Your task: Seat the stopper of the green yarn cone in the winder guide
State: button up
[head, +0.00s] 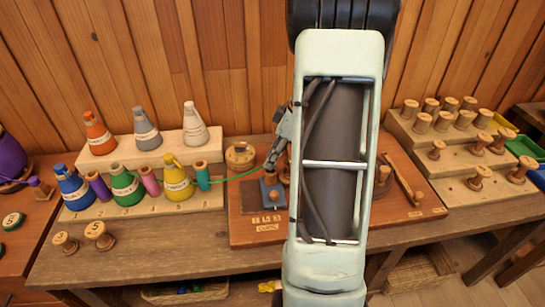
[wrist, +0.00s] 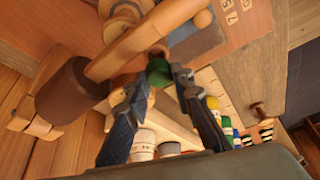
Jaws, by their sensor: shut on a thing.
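The green yarn cone (head: 126,186) stands in the front row of the stepped rack in the head view, between a purple and a pink spool. A green strand (head: 237,175) runs from near the teal spool toward my gripper (head: 275,160), over the winder board. In the wrist view my gripper (wrist: 160,85) is shut on a small green piece (wrist: 158,73), apparently the stopper. The piece is close to a light wooden bar (wrist: 135,45), perhaps part of the winder guide. I cannot tell whether they touch. My arm hides much of the winder in the head view.
The winder board (head: 262,234) carries a blue-grey block (head: 272,193) and wooden posts. The yellow cone (head: 176,184) and blue cone (head: 73,188) flank the green one. A stepped stand (head: 440,165) with several wooden spools is at right.

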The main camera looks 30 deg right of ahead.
jog(key=shift+f, duration=0.2)
jog(key=shift+f+b, duration=1.1)
jog(key=shift+b, duration=0.25)
jog(key=o, duration=0.8)
jog(key=shift+r, duration=0.15)
jog(key=shift+o, duration=0.4)
jog(key=o, duration=0.4)
jog(key=shift+c, duration=0.2)
jog(key=shift+r, duration=0.15)
